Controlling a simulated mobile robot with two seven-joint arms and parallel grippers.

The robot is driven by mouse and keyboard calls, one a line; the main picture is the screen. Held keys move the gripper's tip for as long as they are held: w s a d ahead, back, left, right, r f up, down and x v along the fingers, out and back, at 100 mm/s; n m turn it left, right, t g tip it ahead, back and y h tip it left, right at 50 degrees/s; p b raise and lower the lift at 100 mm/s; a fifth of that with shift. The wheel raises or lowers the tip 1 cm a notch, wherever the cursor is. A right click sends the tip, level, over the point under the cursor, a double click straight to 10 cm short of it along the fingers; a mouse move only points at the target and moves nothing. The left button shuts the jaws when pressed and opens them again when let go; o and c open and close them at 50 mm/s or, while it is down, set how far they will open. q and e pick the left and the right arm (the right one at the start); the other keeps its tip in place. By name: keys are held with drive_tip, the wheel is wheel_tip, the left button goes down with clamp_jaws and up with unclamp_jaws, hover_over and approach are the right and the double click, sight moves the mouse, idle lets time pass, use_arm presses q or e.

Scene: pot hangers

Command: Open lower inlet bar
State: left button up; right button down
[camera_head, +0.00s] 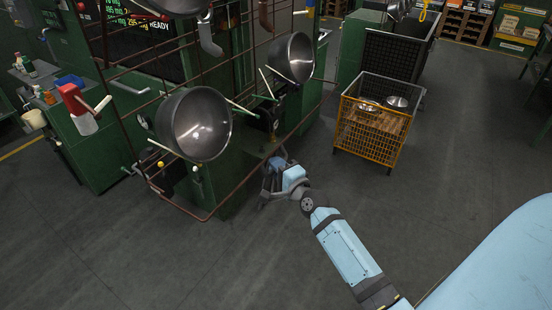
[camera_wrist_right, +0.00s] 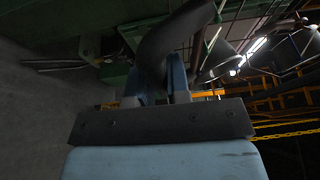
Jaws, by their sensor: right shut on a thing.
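My right gripper (camera_head: 284,158) is at the lower right part of the green rack, where the rusty lower bar (camera_head: 238,199) runs along the rack's bottom. In the right wrist view a thick dark bent bar (camera_wrist_right: 165,45) comes down between the two fingers (camera_wrist_right: 163,88). The gripper is shut on this bar. The gripper and wrist hide the gripped spot in the head view. My left gripper is in neither view.
A yellow wire cart (camera_head: 368,129) with metal lids stands to the right. The grey floor in front is clear.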

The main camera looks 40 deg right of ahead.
drive_tip(key=shift+r, duration=0.3)
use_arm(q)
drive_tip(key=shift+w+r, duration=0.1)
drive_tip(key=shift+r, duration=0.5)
use_arm(e)
drive_tip(key=shift+f, duration=0.1)
